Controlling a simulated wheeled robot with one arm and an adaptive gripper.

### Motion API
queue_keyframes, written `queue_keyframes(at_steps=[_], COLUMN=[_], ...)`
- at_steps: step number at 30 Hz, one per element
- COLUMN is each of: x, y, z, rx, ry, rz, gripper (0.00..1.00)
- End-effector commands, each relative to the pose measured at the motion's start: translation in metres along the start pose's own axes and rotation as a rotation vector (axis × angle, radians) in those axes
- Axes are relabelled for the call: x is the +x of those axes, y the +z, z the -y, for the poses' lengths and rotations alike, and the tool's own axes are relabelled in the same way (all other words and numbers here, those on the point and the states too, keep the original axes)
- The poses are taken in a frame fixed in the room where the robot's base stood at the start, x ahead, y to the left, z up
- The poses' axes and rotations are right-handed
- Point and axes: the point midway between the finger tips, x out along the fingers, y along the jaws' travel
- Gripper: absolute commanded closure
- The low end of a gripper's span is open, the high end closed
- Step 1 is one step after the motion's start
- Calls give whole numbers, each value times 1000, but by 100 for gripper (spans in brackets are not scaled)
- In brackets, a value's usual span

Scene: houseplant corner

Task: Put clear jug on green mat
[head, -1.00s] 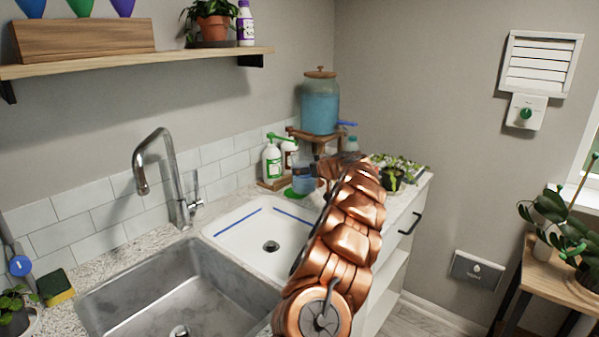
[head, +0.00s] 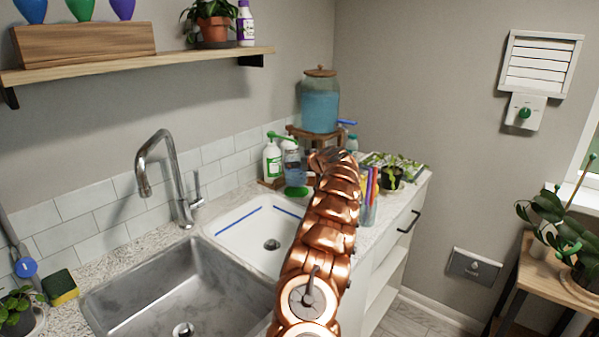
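The clear jug (head: 296,166) holds some blue liquid. In the head view it appears upright and raised, above and slightly behind the green mat (head: 296,191). The green mat is a small round patch on the counter beyond the white basin, with its right part close to my arm. My gripper (head: 314,160) is at the right side of the jug and appears shut on it. My copper arm partly hides the fingers, and their contact with the jug is not clear.
A blue-filled dispenser (head: 320,105) stands on a wooden stand behind. Right of my arm are a clear cup with coloured sticks (head: 368,208) and seedlings (head: 391,175). The sink (head: 185,285) lies in front.

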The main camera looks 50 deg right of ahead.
Motion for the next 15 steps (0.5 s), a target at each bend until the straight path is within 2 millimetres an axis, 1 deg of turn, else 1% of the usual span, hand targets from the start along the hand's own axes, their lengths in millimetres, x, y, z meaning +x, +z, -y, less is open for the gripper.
queue_keyframes(at_steps=[6, 9, 15], x=[9, 12, 13], y=[22, 29, 31], z=[1, 0, -1], rx=[1, 1, -1], ry=[-3, -2, 0], rz=[2, 1, 0], gripper=[70, 70, 70])
